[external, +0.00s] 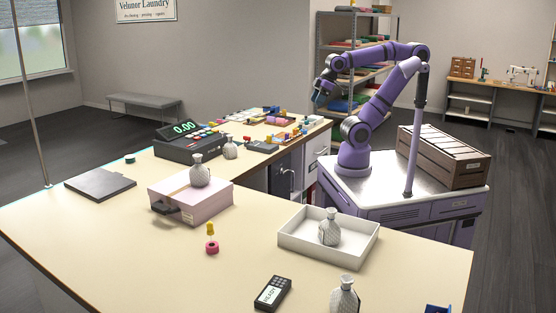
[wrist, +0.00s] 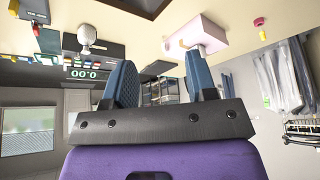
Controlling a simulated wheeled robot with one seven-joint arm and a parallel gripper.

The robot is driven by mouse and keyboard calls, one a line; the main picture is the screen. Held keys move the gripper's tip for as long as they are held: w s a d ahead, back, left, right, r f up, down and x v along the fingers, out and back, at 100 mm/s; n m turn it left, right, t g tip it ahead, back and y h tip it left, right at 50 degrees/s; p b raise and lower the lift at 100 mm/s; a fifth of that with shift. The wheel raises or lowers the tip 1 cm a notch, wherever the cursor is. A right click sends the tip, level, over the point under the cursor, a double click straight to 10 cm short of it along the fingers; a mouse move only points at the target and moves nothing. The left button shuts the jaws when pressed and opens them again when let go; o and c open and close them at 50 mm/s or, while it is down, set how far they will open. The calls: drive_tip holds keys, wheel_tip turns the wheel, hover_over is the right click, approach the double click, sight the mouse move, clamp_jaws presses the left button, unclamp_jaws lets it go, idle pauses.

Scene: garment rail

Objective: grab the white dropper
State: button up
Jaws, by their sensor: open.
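My gripper (external: 318,96) is raised in the air beyond the counter's right side in the external view, clear of the counter. In the wrist view its two blue fingers (wrist: 161,75) stand wide apart with nothing held between them. I cannot make out a white dropper for certain. Several small items (external: 290,134) lie crowded on the far arm of the counter, too small to tell apart. Several pale, patterned bottles stand on the counter: one (external: 200,171) on the pink box, one (external: 230,148) by the cash register, one (external: 329,228) in the white tray and one (external: 344,297) at the front.
The pink box (external: 213,203) and black cash register (external: 186,149) stand on the counter (external: 110,240). The white tray (external: 300,250), card terminal (external: 273,293) and a pink ring (external: 212,247) are nearer. A wooden crate (external: 440,160) sits beside my arm. The counter's left front is clear.

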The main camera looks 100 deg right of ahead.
drive_tip(key=shift+o, duration=0.5)
drive_tip(key=shift+w, duration=0.1)
drive_tip(key=w+d+f+m+g+y, duration=0.15)
drive_tip(key=w+m, duration=1.35)
drive_tip(key=w, duration=1.5)
drive_tip(key=w+d+f+m+y, duration=0.1)
drive_tip(key=w+d+f+m, duration=0.2)
drive_tip(key=w+f+m, duration=0.6)
drive_tip(key=w+d+f+m+y, duration=0.15)
drive_tip(key=w+f+m, duration=0.25)
drive_tip(key=w+f, duration=0.9)
drive_tip(key=shift+h, duration=0.5)
drive_tip(key=x, duration=1)
drive_tip(key=shift+d+f, duration=0.15)
drive_tip(key=shift+d, duration=0.25)
drive_tip(key=c, duration=1)
